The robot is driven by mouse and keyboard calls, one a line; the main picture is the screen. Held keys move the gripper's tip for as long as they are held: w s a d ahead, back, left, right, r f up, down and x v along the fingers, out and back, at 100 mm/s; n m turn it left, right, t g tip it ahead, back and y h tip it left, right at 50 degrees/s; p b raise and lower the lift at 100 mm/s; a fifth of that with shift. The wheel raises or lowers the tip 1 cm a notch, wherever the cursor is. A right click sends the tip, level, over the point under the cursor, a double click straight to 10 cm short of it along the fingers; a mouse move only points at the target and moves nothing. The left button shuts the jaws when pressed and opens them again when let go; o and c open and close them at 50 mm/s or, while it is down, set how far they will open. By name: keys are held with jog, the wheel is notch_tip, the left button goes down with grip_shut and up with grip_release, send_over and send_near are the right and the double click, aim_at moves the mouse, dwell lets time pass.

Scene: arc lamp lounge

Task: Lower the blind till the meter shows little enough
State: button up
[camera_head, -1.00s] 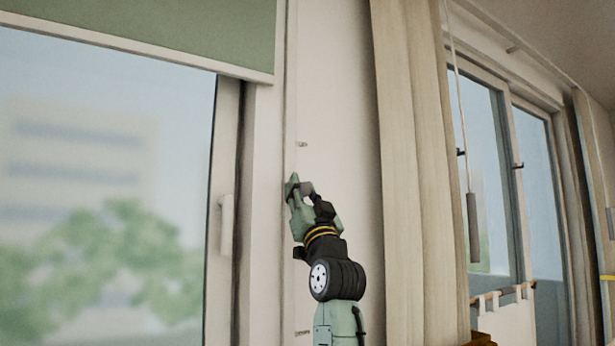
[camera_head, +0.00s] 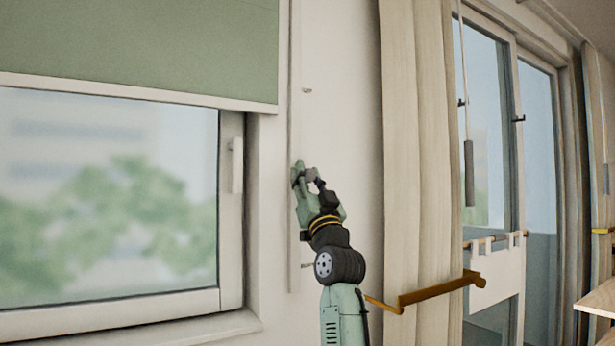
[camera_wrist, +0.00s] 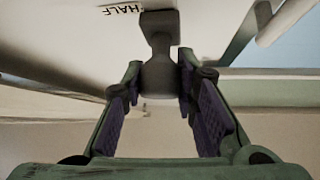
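The green blind (camera_head: 140,50) hangs over the upper part of the left window, its pale bottom bar (camera_head: 140,97) well above the sill. My gripper (camera_head: 304,172) is at the wall strip (camera_head: 294,230) right of that window. In the wrist view, my gripper (camera_wrist: 160,75) has a dark grey knob (camera_wrist: 160,72) between its fingers and looks shut on it. The knob's stem reaches the white strip, beside the word HALF (camera_wrist: 121,11), which appears upside down. The knob is hidden in the head view. No meter can be made out.
A beige curtain (camera_head: 415,130) hangs right of my arm. A brown bar (camera_head: 440,288) juts out near it. A grey cylinder (camera_head: 469,173) hangs on a cord before the glazed door (camera_head: 485,130). A white window handle (camera_head: 237,165) is on the left window.

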jog(key=o, duration=0.4)
jog(key=shift+r, duration=0.1)
notch_tip(320, 180, up, 10)
jog(key=shift+f, duration=0.1)
dwell(0.4)
dwell(0.5)
